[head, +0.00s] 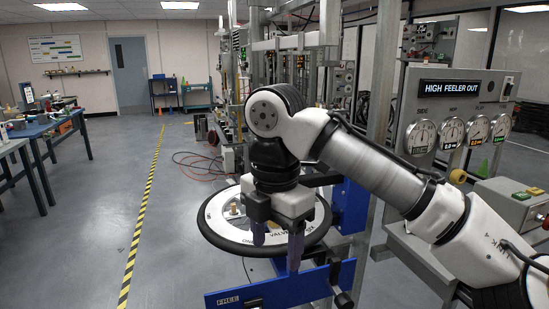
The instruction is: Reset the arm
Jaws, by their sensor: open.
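My arm reaches in from the lower right of the head view and bends downward at its wrist. My gripper (276,250) hangs pointing down, its two purple fingers apart with nothing between them. It is in front of a black-rimmed wheel (213,226) with a white lettered face, and covers part of it. I cannot tell whether the fingers touch the wheel. A blue bar labelled FREE (235,299) is below the fingers.
A gauge panel headed HIGH FEELER OUT (462,86) stands at the right, close to my arm. A metal frame post (383,90) rises behind the arm. Blue workbenches (37,130) line the left. The floor (100,215) beside the yellow-black stripe is clear.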

